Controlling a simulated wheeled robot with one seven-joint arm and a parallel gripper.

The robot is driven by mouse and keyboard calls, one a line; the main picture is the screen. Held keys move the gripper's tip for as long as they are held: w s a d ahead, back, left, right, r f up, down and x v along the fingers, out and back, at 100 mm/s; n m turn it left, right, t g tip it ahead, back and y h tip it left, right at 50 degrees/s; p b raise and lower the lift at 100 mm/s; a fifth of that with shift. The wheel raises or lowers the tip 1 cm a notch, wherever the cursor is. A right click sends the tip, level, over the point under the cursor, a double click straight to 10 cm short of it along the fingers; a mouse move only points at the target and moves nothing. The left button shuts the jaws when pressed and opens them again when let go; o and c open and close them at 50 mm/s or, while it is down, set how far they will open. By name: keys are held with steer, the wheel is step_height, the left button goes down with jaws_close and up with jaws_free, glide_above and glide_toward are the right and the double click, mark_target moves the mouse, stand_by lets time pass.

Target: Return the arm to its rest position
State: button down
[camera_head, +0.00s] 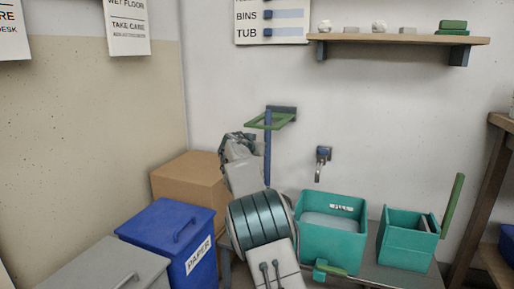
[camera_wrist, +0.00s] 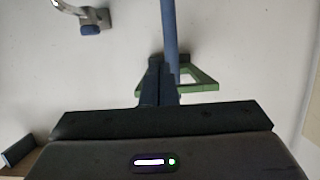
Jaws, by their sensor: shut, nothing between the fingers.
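My gripper (camera_head: 240,145) is raised at the end of my arm in the head view, in front of the wall and just left of a green bracket. In the wrist view, its dark fingers (camera_wrist: 158,95) are close together, shut and empty. A long blue bar (camera_head: 268,158) hangs upright at the green bracket (camera_head: 270,121). In the wrist view the blue bar (camera_wrist: 169,30) runs in from the top edge to behind my fingers, with the green bracket (camera_wrist: 202,80) beside them. I cannot tell whether my fingers touch the bar.
A tap (camera_head: 321,160) is on the wall above a teal tub (camera_head: 334,235) of pale liquid. Another teal bin (camera_head: 407,240) stands right of it. A blue paper bin (camera_head: 165,230), cardboard box (camera_head: 185,182) and grey bin (camera_head: 105,268) are at left. A shelf (camera_head: 400,40) is upper right.

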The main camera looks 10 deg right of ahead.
steer(key=s+d+r+n+g+y+p, duration=0.1)
steer(key=s+d+r+g+y+p, duration=0.25)
steer(key=s+r+p, duration=1.45)
steer(key=s+a+r+n+g+y+p, duration=0.1)
steer(key=s+a+r+n+g+p, duration=0.1)
steer(key=s+p, duration=0.6)
steer(key=s+a+r+n+g+y+p, duration=0.1)
steer(key=s+p, duration=0.7)
steer(key=s, duration=0.9)
steer(key=s+a+r+n+g+y+p, duration=0.2)
steer(key=s+a+r+p, duration=0.3)
steer(key=s, duration=0.8)
steer(key=r+p, duration=0.1)
steer(key=p, duration=0.2)
steer(key=shift+a+n+g+p, duration=0.15)
steer(key=shift+n+g+p, duration=0.15)
steer(key=shift+g+p, duration=0.05)
